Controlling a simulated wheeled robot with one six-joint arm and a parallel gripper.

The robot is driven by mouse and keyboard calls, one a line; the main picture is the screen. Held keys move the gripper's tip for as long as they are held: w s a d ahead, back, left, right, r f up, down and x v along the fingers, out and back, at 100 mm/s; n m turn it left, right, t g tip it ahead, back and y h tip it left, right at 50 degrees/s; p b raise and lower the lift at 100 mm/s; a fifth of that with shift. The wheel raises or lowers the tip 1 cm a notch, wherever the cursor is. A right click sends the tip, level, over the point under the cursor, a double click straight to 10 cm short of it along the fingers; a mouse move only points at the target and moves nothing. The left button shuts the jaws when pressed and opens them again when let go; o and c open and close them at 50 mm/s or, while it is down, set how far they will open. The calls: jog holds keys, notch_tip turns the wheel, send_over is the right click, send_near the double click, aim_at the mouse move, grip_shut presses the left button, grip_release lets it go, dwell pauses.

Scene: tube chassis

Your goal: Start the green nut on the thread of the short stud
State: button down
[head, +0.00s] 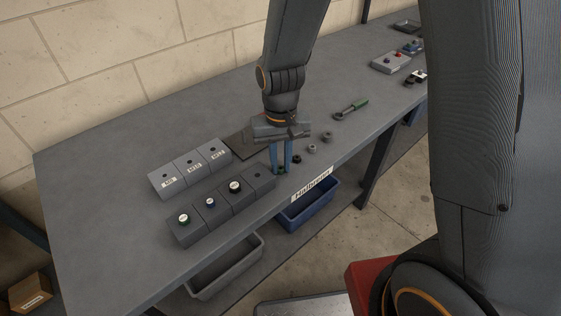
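My gripper (281,170) points down over the table, just right of the front row of grey blocks, its two blue fingers apart. A small dark green ring-like piece, seemingly the green nut (281,171), is low between the fingertips. I cannot tell whether the fingers press on it or whether it touches the table. I cannot make out which piece is the short stud. The front blocks (197,235) carry a green-rimmed top (184,219), a blue one (210,202) and a black one (235,187); the rightmost block shows a small dark spot (258,174).
Labelled grey blocks (168,182) stand behind, beside a dark mat (240,146). Bins (308,204) hang below the front edge. The table's left part is clear.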

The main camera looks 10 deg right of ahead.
jog(key=shift+r+p, duration=0.95)
jog(key=shift+r, duration=0.05)
